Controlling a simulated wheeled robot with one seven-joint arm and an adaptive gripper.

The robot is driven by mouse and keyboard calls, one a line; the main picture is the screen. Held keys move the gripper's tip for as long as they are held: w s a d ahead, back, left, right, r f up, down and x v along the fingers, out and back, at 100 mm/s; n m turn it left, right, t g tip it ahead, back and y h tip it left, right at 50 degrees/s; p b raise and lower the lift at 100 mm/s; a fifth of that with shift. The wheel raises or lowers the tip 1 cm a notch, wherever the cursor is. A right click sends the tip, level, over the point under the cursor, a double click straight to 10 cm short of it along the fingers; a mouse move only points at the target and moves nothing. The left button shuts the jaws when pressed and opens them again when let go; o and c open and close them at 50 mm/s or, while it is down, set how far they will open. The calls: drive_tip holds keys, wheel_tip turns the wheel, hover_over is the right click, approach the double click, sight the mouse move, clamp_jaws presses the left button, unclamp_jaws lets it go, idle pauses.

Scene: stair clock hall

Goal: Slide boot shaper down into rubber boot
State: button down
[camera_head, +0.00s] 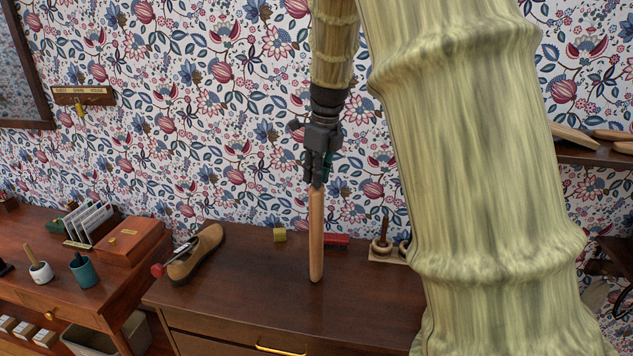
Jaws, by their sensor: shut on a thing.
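My gripper (317,181) points straight down and is shut on the upper end of a long, light-brown wooden rod with a rounded lower end, which looks like the boot shaper (316,235). The rod hangs upright, its lower end showing against the dark wooden cabinet top. I cannot tell whether it touches the top. I see no rubber boot. My own thick, pale-green arm covers much of the right side and hides what is behind it.
A brown shoe (203,254) with a red-knobbed tool lies left on the cabinet top (260,298). A yellow block (280,234), a red object (336,239) and a ring stand (383,252) are at the back. A side table (82,290) holds cups and a box.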

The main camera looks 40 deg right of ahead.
drive_tip(key=shift+a+r, duration=0.1)
drive_tip(key=c, duration=1.4)
unclamp_jaws()
drive_tip(key=shift+f, duration=0.2)
drive_tip(key=shift+c, duration=0.2)
drive_tip(key=shift+o, duration=0.4)
drive_tip(key=shift+r, duration=0.15)
